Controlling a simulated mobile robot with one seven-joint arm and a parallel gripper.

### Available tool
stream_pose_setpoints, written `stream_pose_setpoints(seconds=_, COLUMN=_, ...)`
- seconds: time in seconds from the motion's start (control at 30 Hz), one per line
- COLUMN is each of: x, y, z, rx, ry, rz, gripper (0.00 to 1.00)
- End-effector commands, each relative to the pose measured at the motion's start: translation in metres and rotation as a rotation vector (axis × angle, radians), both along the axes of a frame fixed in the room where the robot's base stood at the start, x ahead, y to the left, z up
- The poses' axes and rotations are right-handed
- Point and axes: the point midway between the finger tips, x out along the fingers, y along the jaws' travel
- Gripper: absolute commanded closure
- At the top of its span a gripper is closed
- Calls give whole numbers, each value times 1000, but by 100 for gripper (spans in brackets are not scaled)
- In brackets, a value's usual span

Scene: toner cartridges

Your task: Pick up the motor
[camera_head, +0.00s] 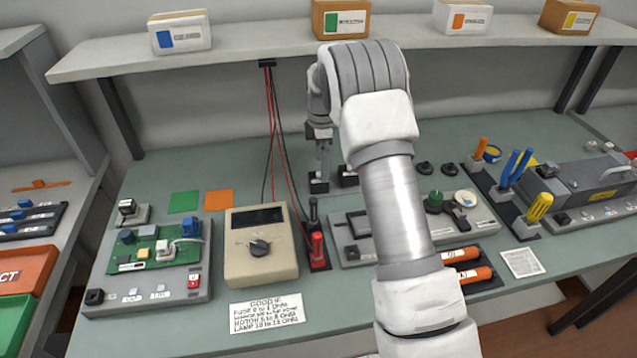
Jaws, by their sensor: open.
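My gripper (322,168) points down at the back middle of the bench, partly beside my own arm. Its fingers are at a small dark block (319,185), and I cannot tell whether they touch it. A second dark block (348,179) stands just to the right, partly hidden by my arm. I cannot tell for sure which thing is the motor; these small blocks are too small to identify. My gripper is open, though the gap between its fingers is hard to see.
A beige meter (260,247) stands front left of my gripper, next to red and black probes (317,240). A circuit board fixture (150,265) is at left. Tools stand in a rack (508,195) at right. A shelf (240,52) with boxes runs above the back.

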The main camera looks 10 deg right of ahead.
Motion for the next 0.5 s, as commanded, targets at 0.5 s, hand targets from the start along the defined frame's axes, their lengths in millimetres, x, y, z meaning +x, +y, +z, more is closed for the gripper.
stream_pose_setpoints(seconds=0.5, x=5, y=7, z=-49, rx=-1, ry=1, rz=0, gripper=0)
